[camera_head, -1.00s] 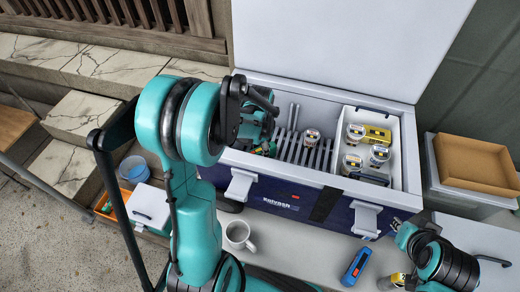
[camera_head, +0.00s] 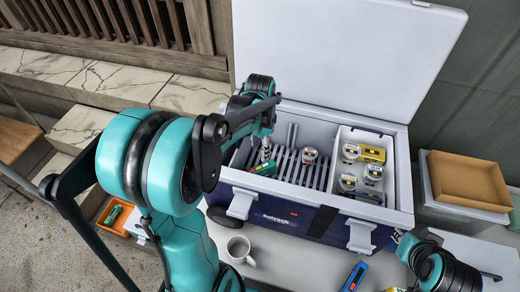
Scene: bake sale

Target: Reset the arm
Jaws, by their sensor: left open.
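My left arm comes in from the left, its large teal joint in front of the open cooler. My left gripper (camera_head: 265,152) points down over the left part of the cooler (camera_head: 268,211). It is small and partly dark in this view, and I see nothing held in it. A green item (camera_head: 264,168) lies in the cooler just below it; whether they touch is unclear. My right gripper (camera_head: 397,236) is at the lower right, by the cooler's front right corner. Its fingers are too small to read.
A white bin (camera_head: 349,136) in the cooler holds several jars and a yellow box (camera_head: 372,154). In front are a white mug (camera_head: 239,249) and a blue device (camera_head: 354,277). A cardboard tray (camera_head: 467,179) sits at right.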

